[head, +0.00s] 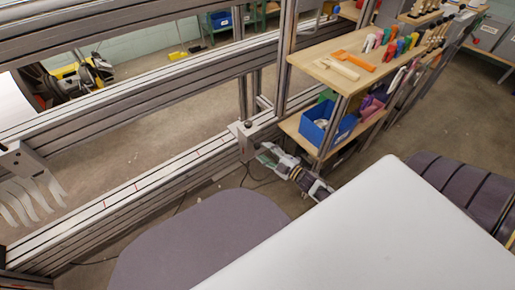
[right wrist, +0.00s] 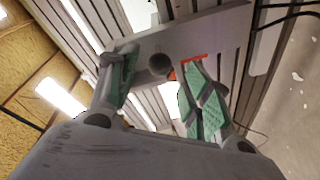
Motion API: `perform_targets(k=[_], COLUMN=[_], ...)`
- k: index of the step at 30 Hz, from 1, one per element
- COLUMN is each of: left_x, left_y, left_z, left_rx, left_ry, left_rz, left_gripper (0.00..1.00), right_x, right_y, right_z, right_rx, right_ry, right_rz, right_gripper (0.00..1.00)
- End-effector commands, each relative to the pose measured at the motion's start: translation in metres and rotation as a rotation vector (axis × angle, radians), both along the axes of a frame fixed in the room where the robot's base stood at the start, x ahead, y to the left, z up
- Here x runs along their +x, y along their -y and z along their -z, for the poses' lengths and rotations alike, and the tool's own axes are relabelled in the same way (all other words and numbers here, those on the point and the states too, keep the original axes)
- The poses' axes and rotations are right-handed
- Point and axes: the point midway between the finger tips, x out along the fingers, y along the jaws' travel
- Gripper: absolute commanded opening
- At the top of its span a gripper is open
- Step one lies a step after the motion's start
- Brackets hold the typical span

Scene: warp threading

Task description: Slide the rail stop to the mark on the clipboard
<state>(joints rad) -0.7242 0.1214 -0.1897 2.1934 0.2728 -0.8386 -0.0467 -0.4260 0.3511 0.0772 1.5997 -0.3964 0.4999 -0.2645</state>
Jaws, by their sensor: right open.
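The rail stop (head: 243,142) is a grey metal block with a dark knob on top, seated on the lower long rail (head: 160,185) near the middle of the head view. My right gripper (head: 266,152) is just to its right, with green finger pads. In the right wrist view the rail stop (right wrist: 218,35) is a grey plate with a dark round knob (right wrist: 160,65). My right gripper (right wrist: 162,72) is open, with its fingers either side of the knob; contact cannot be told. Red marks (head: 136,186) cross the rail to the left. I cannot make out a clipboard. My left gripper is not in view.
A wooden shelf cart (head: 310,62) with tools and a blue bin (head: 318,128) stands right behind the gripper. A metal upright (head: 287,50) rises behind the rail stop. A bracket with curved strips (head: 22,165) is at far left. The rail between is clear.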

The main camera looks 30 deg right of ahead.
Motion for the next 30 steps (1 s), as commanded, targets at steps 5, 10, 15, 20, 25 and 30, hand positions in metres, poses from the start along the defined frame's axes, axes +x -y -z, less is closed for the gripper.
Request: perform_targets(k=[5, 10, 15, 20, 25, 30], left_x=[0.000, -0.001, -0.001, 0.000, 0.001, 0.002], left_y=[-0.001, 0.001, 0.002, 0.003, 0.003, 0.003], left_z=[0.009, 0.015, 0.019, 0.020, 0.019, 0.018], left_rx=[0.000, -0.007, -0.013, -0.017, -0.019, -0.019], left_ry=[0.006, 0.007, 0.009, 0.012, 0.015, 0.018], left_rz=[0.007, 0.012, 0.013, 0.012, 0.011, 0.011], left_gripper=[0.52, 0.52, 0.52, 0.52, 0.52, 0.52], right_x=[0.019, 0.034, 0.045, 0.050, 0.051, 0.051], right_y=[-0.005, -0.010, -0.013, -0.014, -0.014, -0.014], right_z=[0.001, 0.001, 0.001, 0.000, 0.000, 0.000], right_rx=[0.000, 0.000, 0.000, 0.000, 0.001, 0.000], right_ry=[0.001, 0.001, 0.000, 0.000, -0.001, -0.001], right_rz=[0.000, -0.001, 0.000, 0.000, -0.001, -0.001], right_gripper=[0.49, 0.49, 0.49, 0.49, 0.49, 0.45])
